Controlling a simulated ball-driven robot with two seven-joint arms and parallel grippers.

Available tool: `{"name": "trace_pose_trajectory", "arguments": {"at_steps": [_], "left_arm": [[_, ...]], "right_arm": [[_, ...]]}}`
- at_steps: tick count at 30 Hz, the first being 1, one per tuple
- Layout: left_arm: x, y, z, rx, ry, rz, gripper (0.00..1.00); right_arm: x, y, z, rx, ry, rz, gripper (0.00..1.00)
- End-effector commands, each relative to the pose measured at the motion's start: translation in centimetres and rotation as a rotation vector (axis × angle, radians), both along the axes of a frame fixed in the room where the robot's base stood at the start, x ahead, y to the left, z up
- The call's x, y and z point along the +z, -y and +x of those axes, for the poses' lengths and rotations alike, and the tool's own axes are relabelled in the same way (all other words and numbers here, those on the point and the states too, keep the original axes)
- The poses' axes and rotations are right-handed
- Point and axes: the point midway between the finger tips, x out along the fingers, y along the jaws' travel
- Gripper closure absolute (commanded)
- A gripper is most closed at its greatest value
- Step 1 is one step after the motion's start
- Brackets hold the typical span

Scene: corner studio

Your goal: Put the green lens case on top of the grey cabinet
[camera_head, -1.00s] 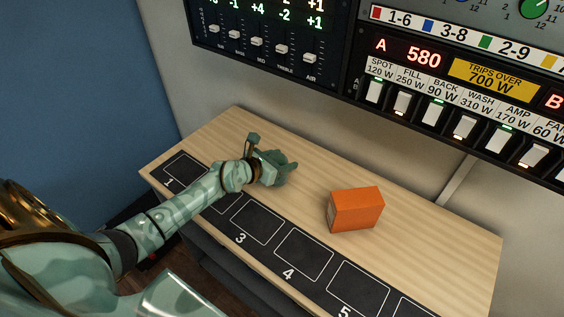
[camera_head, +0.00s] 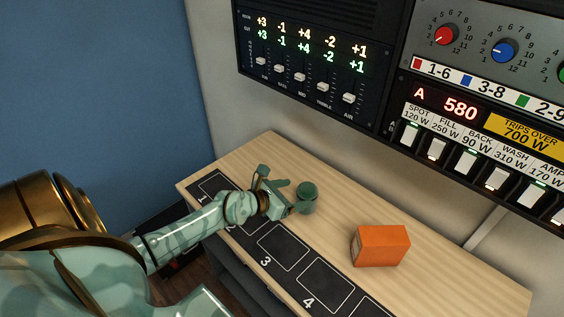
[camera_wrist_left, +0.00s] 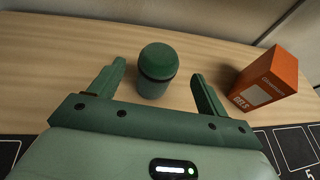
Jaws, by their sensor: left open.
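The green lens case (camera_head: 307,196) is a small dark green cylinder with a rounded lid, standing upright on the wooden top. My left gripper (camera_head: 289,194) is open beside it. In the left wrist view the lens case (camera_wrist_left: 157,72) stands between and a little beyond the two open fingers of the left gripper (camera_wrist_left: 158,84), with a gap on each side. I cannot tell for sure which piece of furniture is the grey cabinet. My right gripper is not in view.
An orange box (camera_head: 380,246) stands on the wooden top (camera_head: 330,215) to the right of the lens case. Numbered black slots (camera_head: 283,246) run along the near edge and look empty. A slider panel (camera_head: 305,70) and a switch panel (camera_head: 480,130) hang above the back.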

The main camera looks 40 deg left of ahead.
Motion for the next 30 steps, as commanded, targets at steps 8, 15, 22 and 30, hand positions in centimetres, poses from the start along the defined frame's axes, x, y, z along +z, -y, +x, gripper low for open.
{"name": "trace_pose_trajectory", "arguments": {"at_steps": [8, 15, 22, 30], "left_arm": [[1.5, -0.9, -3.5, 0.000, 0.001, 0.003, 0.23], [1.5, -0.9, -3.7, 0.000, 0.001, 0.002, 0.23], [1.5, -0.9, -3.7, 0.000, 0.001, 0.002, 0.23], [1.5, -0.9, -3.7, 0.000, 0.001, 0.002, 0.23]], "right_arm": [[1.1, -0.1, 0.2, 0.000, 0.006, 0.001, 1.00], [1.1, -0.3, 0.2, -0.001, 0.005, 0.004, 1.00], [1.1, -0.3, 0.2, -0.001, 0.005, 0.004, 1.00], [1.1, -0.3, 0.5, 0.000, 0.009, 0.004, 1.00]]}}
